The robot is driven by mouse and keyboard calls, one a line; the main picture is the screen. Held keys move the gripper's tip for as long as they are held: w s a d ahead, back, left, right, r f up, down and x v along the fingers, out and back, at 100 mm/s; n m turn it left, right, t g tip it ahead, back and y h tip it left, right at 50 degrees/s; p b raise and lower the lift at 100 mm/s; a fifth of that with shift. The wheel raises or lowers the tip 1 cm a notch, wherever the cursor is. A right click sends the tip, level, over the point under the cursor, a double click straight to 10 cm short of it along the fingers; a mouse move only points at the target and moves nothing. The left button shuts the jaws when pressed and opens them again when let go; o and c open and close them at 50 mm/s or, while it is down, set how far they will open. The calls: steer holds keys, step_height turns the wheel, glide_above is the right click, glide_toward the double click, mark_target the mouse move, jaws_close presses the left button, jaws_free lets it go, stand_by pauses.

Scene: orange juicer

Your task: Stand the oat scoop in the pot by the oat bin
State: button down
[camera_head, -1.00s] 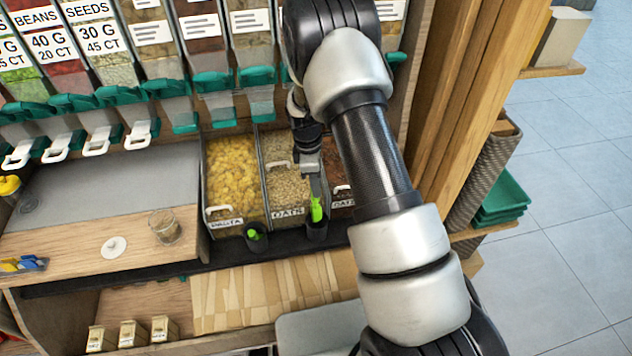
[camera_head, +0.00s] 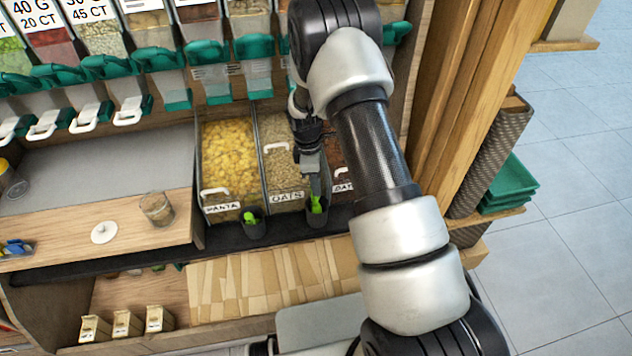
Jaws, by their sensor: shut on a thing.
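The bright green scoop (camera_head: 316,204) is upright at the mouth of a dark pot (camera_head: 317,221). The pot stands in front of the oat bin (camera_head: 285,176), near its right corner and the "OATS" label. My gripper (camera_head: 315,187) is shut on the scoop's upper part, just above the pot. The scoop's lower end is hidden by the pot's front wall and seems to be inside it. I cannot tell whether it touches the bottom. My arm covers part of the bin on the right.
A second dark pot with a green scoop (camera_head: 251,221) stands in front of the pasta bin (camera_head: 229,160). Another bin of brown contents (camera_head: 339,163) is on the right. A glass jar (camera_head: 157,208) stands on the counter. Dispensers with teal outlets hang above.

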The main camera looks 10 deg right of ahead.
steer(key=shift+f, duration=0.25)
steer(key=c, duration=0.8)
jaws_free()
steer(key=shift+o, duration=0.2)
steer(key=shift+r+p, duration=1.95)
steer(key=shift+r, duration=1.55)
